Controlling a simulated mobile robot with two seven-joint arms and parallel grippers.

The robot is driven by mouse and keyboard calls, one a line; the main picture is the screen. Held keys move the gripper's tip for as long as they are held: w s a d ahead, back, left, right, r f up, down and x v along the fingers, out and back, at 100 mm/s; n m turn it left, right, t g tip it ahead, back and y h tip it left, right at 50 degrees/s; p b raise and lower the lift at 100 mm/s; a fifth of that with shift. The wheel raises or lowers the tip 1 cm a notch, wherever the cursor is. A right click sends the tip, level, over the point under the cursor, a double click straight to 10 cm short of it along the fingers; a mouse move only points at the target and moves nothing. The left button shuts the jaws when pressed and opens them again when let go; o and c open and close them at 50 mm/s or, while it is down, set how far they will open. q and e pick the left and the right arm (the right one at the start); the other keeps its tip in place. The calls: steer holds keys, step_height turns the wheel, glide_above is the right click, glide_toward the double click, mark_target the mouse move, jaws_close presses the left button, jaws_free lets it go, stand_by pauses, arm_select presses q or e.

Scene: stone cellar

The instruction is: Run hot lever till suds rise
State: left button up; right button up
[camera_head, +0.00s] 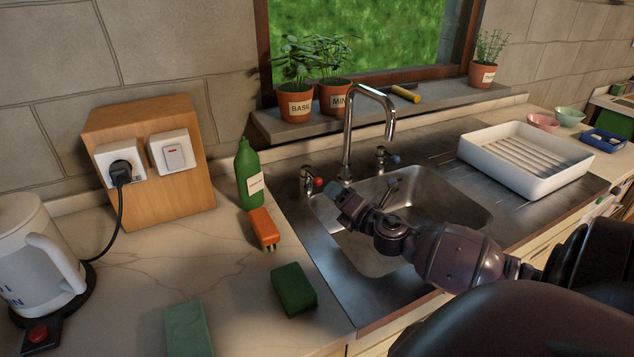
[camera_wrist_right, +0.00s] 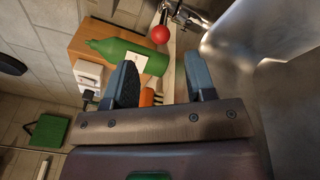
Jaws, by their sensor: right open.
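The hot lever with a red knob (camera_head: 319,183) stands left of the tap (camera_head: 348,130) at the back of the sink. The steel sink basin (camera_head: 450,200) shows bare metal where visible; my right arm hides part of it. My right gripper (camera_head: 338,194) is open and empty, close to the red knob on its near right side. In the right wrist view the red knob (camera_wrist_right: 160,34) appears just beyond and between the open fingertips (camera_wrist_right: 163,75), apart from them. A lever with a blue knob (camera_head: 394,159) stands right of the tap. My left gripper is not in view.
A green bottle (camera_head: 248,176) and an orange brush (camera_head: 264,228) stand left of the sink. A green sponge (camera_head: 293,290) lies nearer. A white kettle (camera_head: 35,260) is at far left. A white drying tray (camera_head: 525,160) sits right of the basin. Potted herbs (camera_head: 297,104) line the sill.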

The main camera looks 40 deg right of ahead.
mark_target(321, 184)
steer(key=shift+w+d, duration=0.25)
steer(key=shift+w, duration=1.7)
steer(key=shift+w+d, duration=0.2)
steer(key=shift+w, duration=1.7)
steer(key=shift+c, duration=0.3)
jaws_close()
